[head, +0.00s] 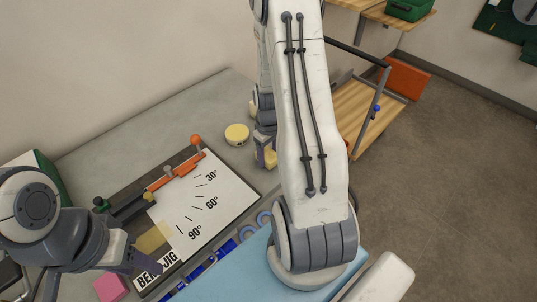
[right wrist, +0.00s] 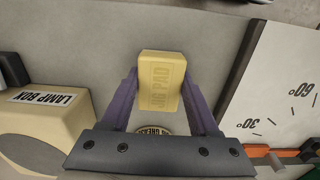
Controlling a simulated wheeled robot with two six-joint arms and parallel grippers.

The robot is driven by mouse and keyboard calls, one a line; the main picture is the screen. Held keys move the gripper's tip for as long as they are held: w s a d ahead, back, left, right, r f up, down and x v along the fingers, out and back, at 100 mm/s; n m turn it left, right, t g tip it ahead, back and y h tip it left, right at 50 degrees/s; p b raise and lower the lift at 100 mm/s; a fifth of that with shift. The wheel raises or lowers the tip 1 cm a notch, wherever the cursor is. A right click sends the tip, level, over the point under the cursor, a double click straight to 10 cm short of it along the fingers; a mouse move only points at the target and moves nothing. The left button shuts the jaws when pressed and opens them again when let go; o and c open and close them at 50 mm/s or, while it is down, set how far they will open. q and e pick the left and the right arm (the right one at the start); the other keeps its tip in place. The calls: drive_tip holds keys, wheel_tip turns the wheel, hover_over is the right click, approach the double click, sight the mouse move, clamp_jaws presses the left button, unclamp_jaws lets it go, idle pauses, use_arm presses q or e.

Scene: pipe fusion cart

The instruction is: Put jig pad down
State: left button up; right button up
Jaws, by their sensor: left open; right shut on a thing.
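My left gripper (head: 142,262) is open and empty over the lower left of the bend jig board (head: 215,195).
The yellow tin (head: 236,134) stands on the grey bench; the right wrist view shows its lettered label (right wrist: 154,129) partly hidden behind my gripper. A lamp box (right wrist: 45,105) is at the left there. A pink block (head: 110,288) lies near my left gripper.

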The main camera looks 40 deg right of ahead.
drive_tip(key=shift+f, duration=0.4)
drive_tip(key=shift+f, duration=0.1)
drive_tip(key=o, duration=1.2)
